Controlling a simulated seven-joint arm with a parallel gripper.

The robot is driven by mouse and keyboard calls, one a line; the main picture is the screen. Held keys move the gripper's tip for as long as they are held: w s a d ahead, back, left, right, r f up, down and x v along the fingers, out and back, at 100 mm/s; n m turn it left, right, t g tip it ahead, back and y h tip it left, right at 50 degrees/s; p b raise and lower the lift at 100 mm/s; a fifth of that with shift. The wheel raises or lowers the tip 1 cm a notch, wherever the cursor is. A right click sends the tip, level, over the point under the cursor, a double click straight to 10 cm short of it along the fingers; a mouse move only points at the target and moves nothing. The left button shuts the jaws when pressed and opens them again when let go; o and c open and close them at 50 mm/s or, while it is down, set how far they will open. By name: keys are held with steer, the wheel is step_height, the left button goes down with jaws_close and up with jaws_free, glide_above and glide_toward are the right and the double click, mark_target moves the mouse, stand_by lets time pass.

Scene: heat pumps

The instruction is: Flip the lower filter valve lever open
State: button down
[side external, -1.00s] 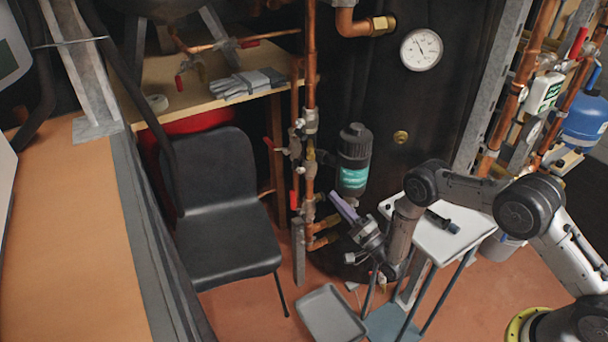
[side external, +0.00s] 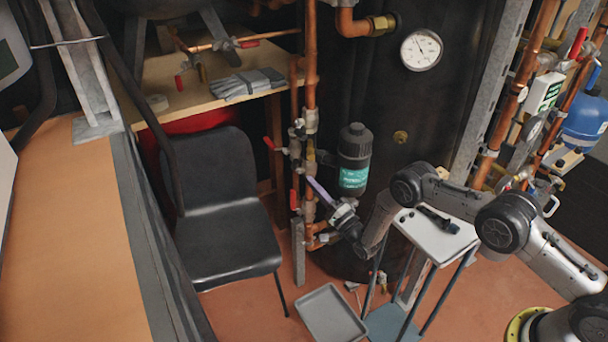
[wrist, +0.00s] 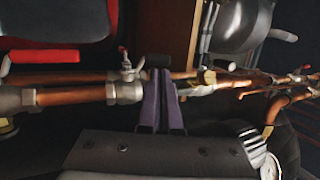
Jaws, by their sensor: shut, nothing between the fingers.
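A lower red valve lever (side external: 294,199) stands upright on the left of the vertical copper pipe (side external: 310,75), near a lower brass valve. The black filter (side external: 354,150) with a teal label is right of the pipe. My gripper (side external: 311,182) has its purple fingers shut and empty, tips at the pipe just above and right of that lever; contact cannot be told. In the wrist view my gripper (wrist: 161,78) reaches the pipe beside a metal valve body (wrist: 125,90). A red lever (wrist: 44,56) lies parallel to the pipe, left of the fingertips.
Another red lever (side external: 269,143) sits higher on the pipe. A black chair (side external: 220,220) stands left of it. A white-topped stand (side external: 438,238) is right, under my arm. A grey tray (side external: 331,314) lies on the floor. A gauge (side external: 421,50) hangs above.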

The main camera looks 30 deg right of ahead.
steer(key=shift+x, duration=2.2)
